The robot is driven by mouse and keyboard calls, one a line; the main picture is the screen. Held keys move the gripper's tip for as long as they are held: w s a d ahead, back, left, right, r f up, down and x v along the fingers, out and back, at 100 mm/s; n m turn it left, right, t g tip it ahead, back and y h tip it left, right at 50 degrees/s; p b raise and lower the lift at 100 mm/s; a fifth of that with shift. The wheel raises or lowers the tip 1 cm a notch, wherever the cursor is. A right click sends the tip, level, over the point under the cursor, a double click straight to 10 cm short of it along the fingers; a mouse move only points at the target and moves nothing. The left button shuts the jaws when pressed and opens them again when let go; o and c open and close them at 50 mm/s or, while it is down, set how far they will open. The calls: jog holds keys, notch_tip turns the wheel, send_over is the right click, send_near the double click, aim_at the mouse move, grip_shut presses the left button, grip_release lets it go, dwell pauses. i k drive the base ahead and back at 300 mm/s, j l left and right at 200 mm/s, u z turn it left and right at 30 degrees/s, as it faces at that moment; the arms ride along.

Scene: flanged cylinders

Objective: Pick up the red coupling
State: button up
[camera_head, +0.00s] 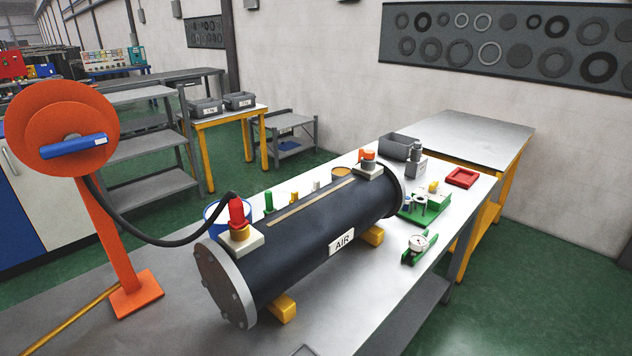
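The red coupling (237,211) stands upright on a brass-coloured fitting (239,232) on a pale square block, on top of the near end of the black cylinder (320,235). A black hose (150,238) reaches the coupling from the orange reel stand (63,125) on the left. The cylinder is marked AIR, has flanged ends and rests on yellow supports (283,308). A smaller orange-red fitting (368,154) sits on the block at its far end. My gripper is not in view.
A green gauge holder (418,248), a green tray (428,208), a red frame (462,178) and a grey bin (398,146) lie right of the cylinder.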

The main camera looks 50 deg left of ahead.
aim_at(238, 220)
jog(key=i, duration=1.8)
jog(key=i+u, duration=0.1)
jog(key=u, duration=0.3)
jog(key=i+u, duration=0.1)
jog(key=u, duration=0.3)
jog(key=l+u, duration=0.1)
jog(key=u, duration=0.3)
jog(key=i+l+u, duration=0.1)
jog(key=u, duration=2.35)
